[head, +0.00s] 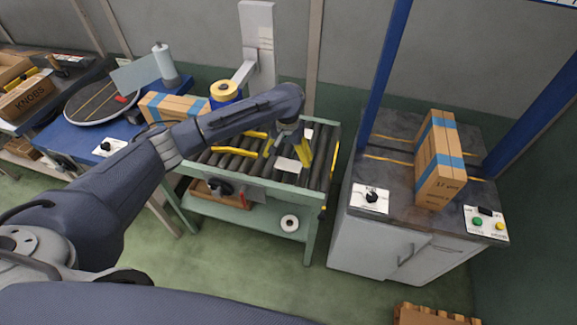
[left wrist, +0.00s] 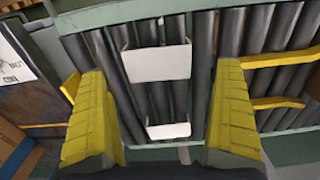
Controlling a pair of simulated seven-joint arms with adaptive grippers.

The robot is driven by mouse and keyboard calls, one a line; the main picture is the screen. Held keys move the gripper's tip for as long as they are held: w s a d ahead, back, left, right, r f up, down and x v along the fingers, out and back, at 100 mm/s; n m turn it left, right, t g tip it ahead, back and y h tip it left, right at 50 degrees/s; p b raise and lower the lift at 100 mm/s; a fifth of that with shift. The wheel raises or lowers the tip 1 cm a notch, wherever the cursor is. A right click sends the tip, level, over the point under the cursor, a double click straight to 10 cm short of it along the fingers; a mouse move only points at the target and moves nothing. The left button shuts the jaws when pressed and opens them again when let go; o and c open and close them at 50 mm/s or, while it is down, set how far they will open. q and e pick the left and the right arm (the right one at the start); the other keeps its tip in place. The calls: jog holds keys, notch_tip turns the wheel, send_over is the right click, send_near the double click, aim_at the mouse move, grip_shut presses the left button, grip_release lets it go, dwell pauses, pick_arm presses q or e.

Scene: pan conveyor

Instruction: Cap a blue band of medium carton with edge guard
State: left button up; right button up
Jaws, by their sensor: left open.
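My left gripper (head: 287,150) is open above the roller conveyor (head: 235,160), its yellow fingers apart. In the left wrist view a white edge guard (left wrist: 158,63) lies on the rollers between the fingers, and a second white guard (left wrist: 168,130) lies nearer the gripper base. The gripper touches neither as far as I can see. One guard (head: 288,165) also shows beside the gripper in the head view. A brown carton (head: 430,185) with blue bands (head: 447,162) stands upright on the strapping bench at right. Another blue-banded carton (head: 160,107) lies behind my left arm, partly hidden. My right gripper is out of view.
Blue posts (head: 388,65) flank the strapping bench (head: 395,210), which has control panels at its front. Yellow guides (head: 225,149) lie across the rollers. A white roll (head: 290,223) lies on the conveyor's lower shelf. A blue table (head: 75,140) with a turntable stands at left.

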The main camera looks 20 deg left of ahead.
aim_at(288, 164)
pick_arm(q)
jog(key=shift+d+f, duration=0.15)
jog(key=shift+f, duration=2.05)
jog(key=c, duration=0.7)
